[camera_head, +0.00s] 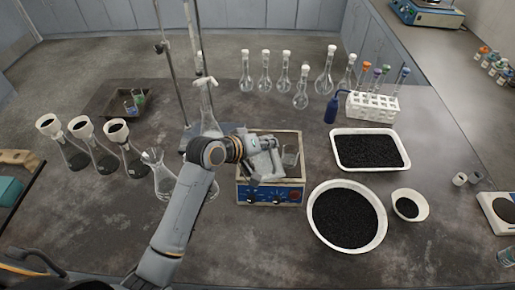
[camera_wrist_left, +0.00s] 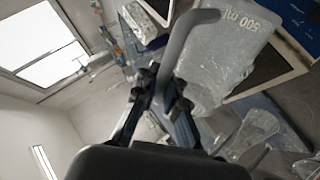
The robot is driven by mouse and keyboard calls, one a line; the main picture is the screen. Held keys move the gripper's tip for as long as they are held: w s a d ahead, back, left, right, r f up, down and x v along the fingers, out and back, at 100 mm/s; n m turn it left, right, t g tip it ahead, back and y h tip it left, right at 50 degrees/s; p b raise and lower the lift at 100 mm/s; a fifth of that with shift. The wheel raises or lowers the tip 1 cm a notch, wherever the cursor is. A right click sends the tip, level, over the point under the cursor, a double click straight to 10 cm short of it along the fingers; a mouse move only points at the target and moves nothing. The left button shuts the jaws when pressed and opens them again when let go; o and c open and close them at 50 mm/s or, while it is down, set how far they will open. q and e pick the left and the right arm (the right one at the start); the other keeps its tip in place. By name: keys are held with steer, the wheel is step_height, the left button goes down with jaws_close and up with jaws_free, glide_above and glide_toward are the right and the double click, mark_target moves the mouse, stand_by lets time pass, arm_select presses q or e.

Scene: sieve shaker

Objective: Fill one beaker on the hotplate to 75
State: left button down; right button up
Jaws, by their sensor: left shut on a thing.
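The hotplate (camera_head: 270,194), with a blue front panel, stands mid-table in the head view. A clear glass beaker (camera_head: 290,158) stands on the right part of its top. My left gripper (camera_head: 272,143) is over the hotplate. It is shut on the grey handle of a translucent jug (camera_head: 262,168). In the wrist view my left gripper (camera_wrist_left: 165,85) closes on that handle, and the jug (camera_wrist_left: 222,55) reads 500 ml. The jug appears tilted, just left of the beaker. Its contents and the beaker's level cannot be made out. My right gripper is not in view.
Flasks with funnels (camera_head: 104,157) stand to the left. A retort stand (camera_head: 178,70) rises behind the arm. A tray (camera_head: 338,150) and bowl (camera_head: 318,232) of black grains lie right.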

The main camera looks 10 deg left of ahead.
mark_target(274, 171)
arm_select(q)
steer(key=shift+r, duration=0.1)
stand_by(0.4)
steer(key=f+b, duration=0.1)
steer(key=s+d+f+m+t+b, duration=0.1)
steer(key=f, duration=0.1)
steer(key=s+f+m+t+b, duration=0.1)
steer(key=b, duration=0.1)
steer(key=shift+s+d+f+y, duration=0.25)
steer(key=shift+d+y, duration=0.05)
steer(key=shift+y, duration=0.1)
steer(key=shift+s+d+f+m+t+b, duration=0.3)
steer(key=shift+s+f+m+t+b, duration=0.15)
steer(key=shift+t+b, duration=0.2)
steer(key=shift+s+d+r+t, duration=0.1)
steer(key=shift+s+r+t, duration=0.1)
steer(key=shift+r, duration=0.2)
steer(key=shift+s+d+r+t, duration=0.1)
steer(key=shift+s+r, duration=0.05)
steer(key=shift+r, duration=0.2)
steer(key=shift+s+d+f+m, duration=0.15)
steer(key=shift+s+f+m, duration=0.1)
steer(key=shift+f, duration=0.15)
steer(key=s+d+f+m+t+b, duration=0.2)
steer(key=s+f+m+t+b, duration=0.2)
steer(key=b, duration=0.5)
steer(key=shift+s+d, duration=0.15)
steer(key=shift+d, duration=0.25)
